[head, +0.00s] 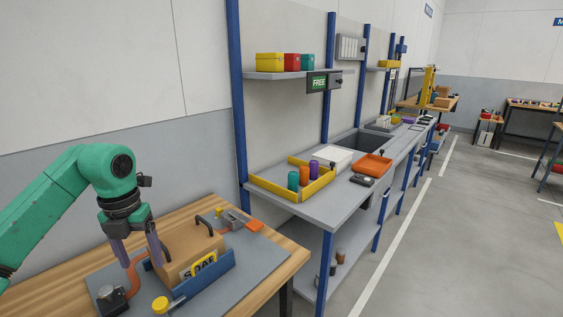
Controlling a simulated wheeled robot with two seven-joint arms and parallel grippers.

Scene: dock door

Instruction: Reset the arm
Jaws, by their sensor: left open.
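My left arm (45,208) is green and reaches in from the left edge. Its left gripper (138,262) points down over the near left table, with two greyish-purple fingers spread apart. I see nothing held between them. A brown box (188,240) with a dark handle is just right of the fingers; whether they touch it I cannot tell. My right gripper is out of the view.
A black device (110,299) with a red cable and a yellow knob (160,304) are close below the gripper. A grey workbench (334,212) runs along the wall; the floor (440,250) at right is clear.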

